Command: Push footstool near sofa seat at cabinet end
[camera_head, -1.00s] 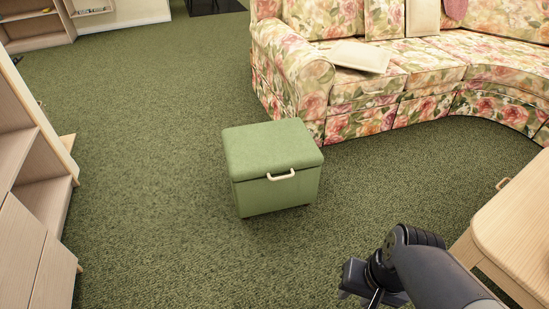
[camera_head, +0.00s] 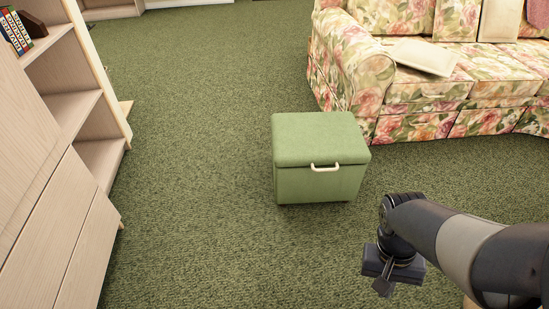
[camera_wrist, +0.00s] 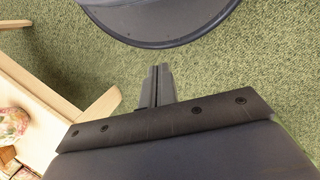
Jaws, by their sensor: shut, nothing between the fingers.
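The footstool (camera_head: 320,158) is a green padded box with a pale handle on its front. It stands on the carpet near the left arm of the floral sofa (camera_head: 365,75), with a narrow gap visible between them. The sofa seat at that end carries a cream cushion (camera_head: 424,56). My gripper (camera_head: 383,285) hangs at the lower right of the head view, in front of the footstool and to its right, apart from it. In the wrist view my gripper (camera_wrist: 158,70) shows its fingers together with nothing between them. The footstool is not in the wrist view.
A pale wooden shelf cabinet (camera_head: 70,190) with books (camera_head: 15,32) stands along the left side. Open green carpet (camera_head: 200,110) lies between it and the footstool. A pale wooden piece of furniture (camera_wrist: 40,110) shows at the left of the wrist view.

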